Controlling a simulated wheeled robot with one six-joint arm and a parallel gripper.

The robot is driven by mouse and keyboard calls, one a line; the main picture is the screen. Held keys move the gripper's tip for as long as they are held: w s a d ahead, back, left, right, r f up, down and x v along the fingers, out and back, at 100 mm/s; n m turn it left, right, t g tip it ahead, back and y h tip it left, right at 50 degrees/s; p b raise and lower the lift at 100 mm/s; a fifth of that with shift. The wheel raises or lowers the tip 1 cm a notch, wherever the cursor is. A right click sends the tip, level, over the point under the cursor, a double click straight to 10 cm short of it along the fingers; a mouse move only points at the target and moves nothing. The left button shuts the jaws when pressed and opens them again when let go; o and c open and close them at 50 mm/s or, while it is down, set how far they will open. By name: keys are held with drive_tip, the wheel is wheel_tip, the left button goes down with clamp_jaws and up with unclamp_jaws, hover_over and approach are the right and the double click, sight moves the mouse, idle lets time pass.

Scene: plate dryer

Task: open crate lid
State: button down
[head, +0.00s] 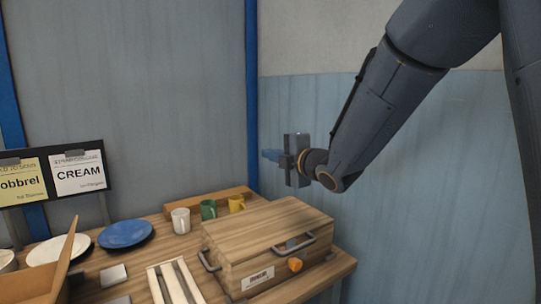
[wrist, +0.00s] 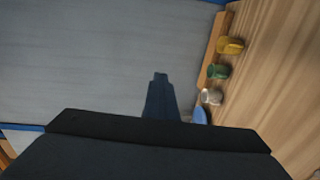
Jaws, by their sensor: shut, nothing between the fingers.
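The wooden crate (head: 255,262) stands on the right part of the table, with its lid (head: 262,228) lying closed on top. Metal handles (head: 296,243) show on its front and left side, and an orange knob (head: 295,265) and a barcode label are on the front. My gripper (head: 268,155) is up in the air above and behind the crate, apart from it, pointing left. In the wrist view my gripper (wrist: 160,84) shows as one narrow dark shape, shut and empty. The crate's inside is hidden.
White, green and yellow mugs (head: 181,221) stand behind the crate, before a wooden strip. A blue plate (head: 126,234), a white plate (head: 59,250) and a slatted rack (head: 176,284) lie to its left. A sign board (head: 78,172) stands at far left. Walls close the back and right.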

drive_tip(key=c, duration=2.1)
unclamp_jaws()
drive_tip(key=shift+b+v, duration=1)
drive_tip(key=shift+v, duration=2.9)
